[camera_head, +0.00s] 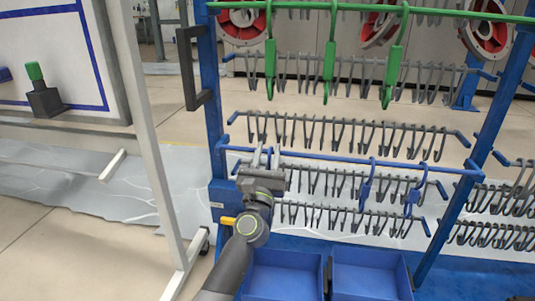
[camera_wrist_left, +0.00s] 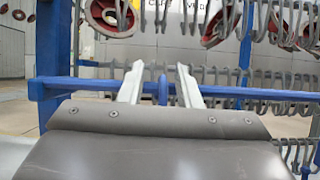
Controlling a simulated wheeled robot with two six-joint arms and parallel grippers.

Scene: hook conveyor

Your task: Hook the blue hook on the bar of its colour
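The blue bar (camera_head: 325,157) runs across the rack below the green bar. Two blue hooks, one in the middle (camera_head: 367,186) and one to the right (camera_head: 413,195), hang on it. My left gripper (camera_head: 265,158) is at the left part of the blue bar. In the left wrist view its two fingers (camera_wrist_left: 160,88) are apart, with the blue bar (camera_wrist_left: 235,91) crossing at their tips. A short blue upright piece, apparently the top of a blue hook (camera_wrist_left: 162,92), shows between them at the bar; its lower part is hidden by the gripper body. My right gripper is not in view.
Green hooks (camera_head: 329,70) hang from the green bar (camera_head: 440,13) above. Rows of dark grey hooks (camera_head: 340,135) hang behind the blue bar. Blue rack posts (camera_head: 209,80) stand at both sides. Blue bins (camera_head: 370,280) sit below, and a white board frame (camera_head: 150,130) stands left.

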